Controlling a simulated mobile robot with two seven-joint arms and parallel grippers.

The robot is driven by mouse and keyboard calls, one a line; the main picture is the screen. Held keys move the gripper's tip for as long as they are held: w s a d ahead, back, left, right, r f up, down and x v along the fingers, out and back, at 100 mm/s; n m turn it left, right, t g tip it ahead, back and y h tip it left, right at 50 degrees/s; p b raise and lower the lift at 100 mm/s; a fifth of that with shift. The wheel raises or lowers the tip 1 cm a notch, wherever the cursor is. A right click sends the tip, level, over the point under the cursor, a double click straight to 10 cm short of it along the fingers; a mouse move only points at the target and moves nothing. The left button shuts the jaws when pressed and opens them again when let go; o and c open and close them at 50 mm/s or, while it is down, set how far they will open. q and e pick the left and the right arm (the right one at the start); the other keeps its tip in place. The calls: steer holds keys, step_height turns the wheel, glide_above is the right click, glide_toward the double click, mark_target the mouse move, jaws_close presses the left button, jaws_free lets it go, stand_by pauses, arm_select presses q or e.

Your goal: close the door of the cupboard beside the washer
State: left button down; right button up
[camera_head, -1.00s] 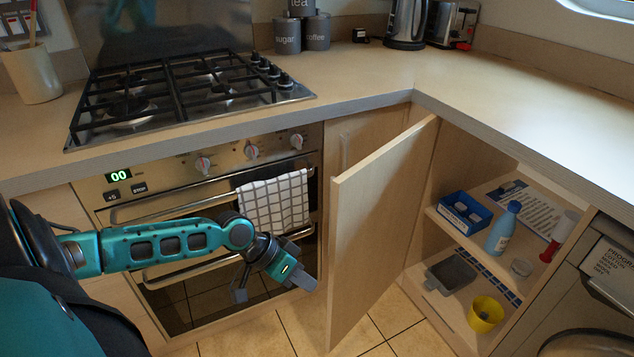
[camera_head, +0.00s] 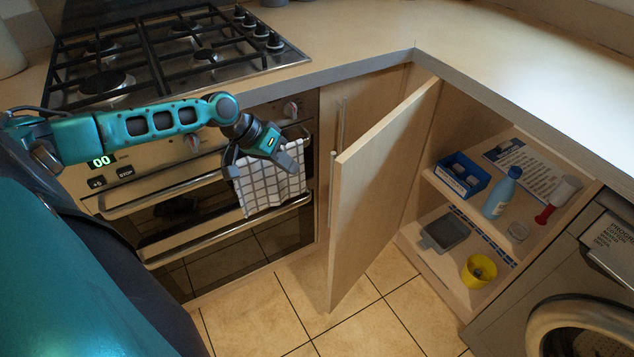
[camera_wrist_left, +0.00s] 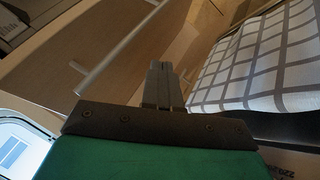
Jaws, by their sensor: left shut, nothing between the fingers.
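The pale wooden cupboard door (camera_head: 378,190) stands wide open in the head view, with its free edge toward me. A bar handle (camera_head: 332,188) shows beside that edge, on the oven side. The open cupboard (camera_head: 432,185) is to its right, next to the washer (camera_head: 580,300). My left gripper (camera_head: 290,155) is shut and empty in front of the oven towel, left of the door and apart from it. In the left wrist view its fingers (camera_wrist_left: 160,85) are together, between a wooden panel with a bar handle and the towel. My right gripper is not in view.
The oven (camera_head: 230,245) carries a checked towel (camera_head: 262,188) on its rail. The cupboard shelves hold a blue box (camera_head: 457,178), a blue bottle (camera_head: 502,193), a red-and-white item (camera_head: 558,200) and a yellow cup (camera_head: 479,270). The tiled floor (camera_head: 375,320) below the door is clear.

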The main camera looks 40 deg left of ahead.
arm_select(q)
steer(key=w+d+f, duration=0.3)
steer(key=d+f, duration=0.1)
steer(key=d, duration=0.2)
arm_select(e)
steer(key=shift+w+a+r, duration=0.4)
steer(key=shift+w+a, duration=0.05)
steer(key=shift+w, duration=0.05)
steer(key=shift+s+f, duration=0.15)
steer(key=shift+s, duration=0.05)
arm_select(q)
steer(key=shift+d, duration=0.15)
